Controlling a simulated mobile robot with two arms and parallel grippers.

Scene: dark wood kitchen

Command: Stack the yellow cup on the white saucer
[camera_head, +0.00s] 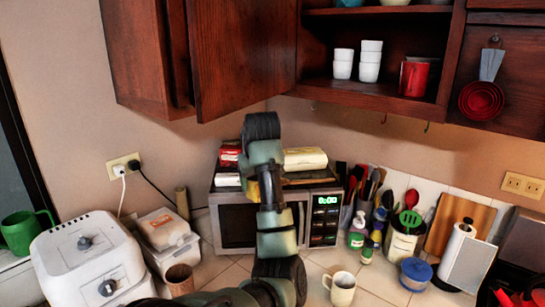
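A pale cream-yellow cup (341,288) stands upright on the tiled counter at the bottom, just right of my arm. Its handle is at its left, and it looks like the yellow cup. I see no white saucer that I can make out. One of my arms, seemingly the left, comes in from the bottom left and rises in front of the microwave. Its top end is near the open cabinet door, and no gripper fingers show there. My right gripper is not in view.
An open cabinet (380,85) holds white cups (370,62) and a red mug (414,78). The cabinet door (243,55) juts out.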

